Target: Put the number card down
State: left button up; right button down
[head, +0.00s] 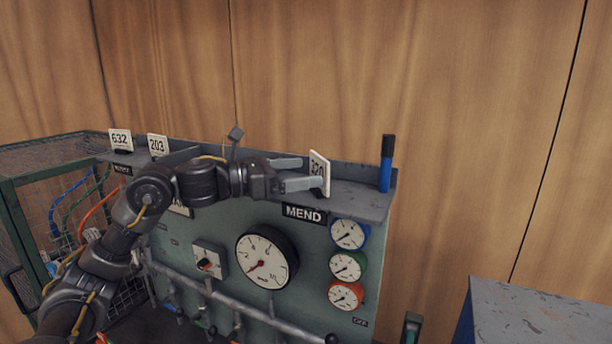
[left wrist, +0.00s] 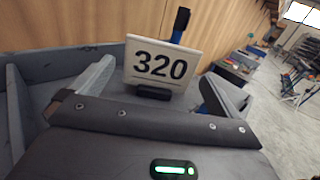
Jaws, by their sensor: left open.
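A white number card reading 320 (head: 319,173) stands on the shelf on top of the green panel, above the MEND label (head: 304,214). In the left wrist view the card (left wrist: 160,64) stands upright in a dark holder (left wrist: 153,92). My left gripper (head: 304,173) is open, with its fingers pointing at the card. In the left wrist view one finger is on each side of the card, with gaps between. My right gripper is not in view.
A blue marker with a black cap (head: 386,163) stands on the shelf right of the card. Cards 632 (head: 120,139) and 203 (head: 157,145) stand at the shelf's left end. A wire cage (head: 60,190) is at the left; a grey-topped block (head: 540,315) is at the lower right.

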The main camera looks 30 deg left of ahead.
pick_arm(q)
jog(key=b+v, duration=0.5)
jog(key=v, duration=0.5)
jog(key=shift+s, duration=0.2)
